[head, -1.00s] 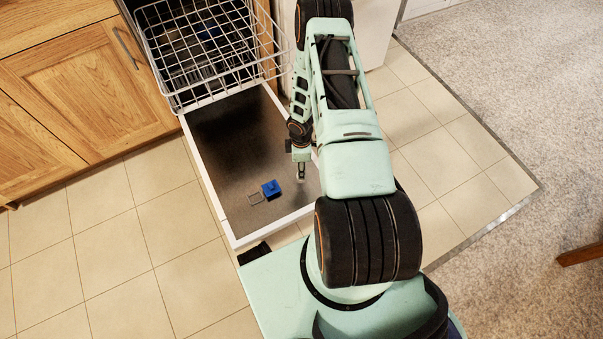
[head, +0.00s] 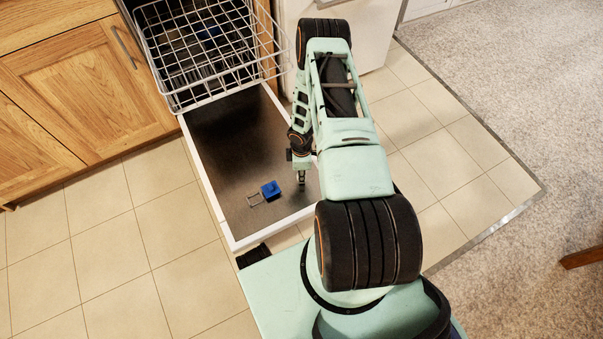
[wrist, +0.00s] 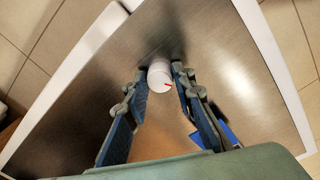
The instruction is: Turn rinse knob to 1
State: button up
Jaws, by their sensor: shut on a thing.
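The rinse knob (wrist: 158,79) is a small white round knob on the dishwasher door's metal inner face. A red mark on it points to the right in the wrist view. My gripper (wrist: 159,82) has one blue-padded finger on each side of the knob and is shut on it. In the head view my gripper (head: 301,179) points down at the open door (head: 237,135), and the knob cannot be made out there. Any numbers around the knob are too small to read.
A blue detergent compartment (head: 270,190) with a grey frame beside it lies left of my gripper on the door; part of the blue also shows behind a finger in the wrist view (wrist: 228,133). A white wire rack (head: 215,60) hangs out above the door's far end. Wooden cabinets (head: 85,80) stand left.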

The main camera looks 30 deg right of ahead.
grip_shut()
jog(key=shift+n, duration=0.3)
jog(key=n+b, duration=0.3)
jog(key=n, duration=0.1)
jog(key=shift+f, duration=0.1)
jog(key=n+b, duration=0.1)
jog(key=n, duration=0.3)
jog(key=shift+n+b, duration=0.55)
jog(key=shift+n, duration=1.05)
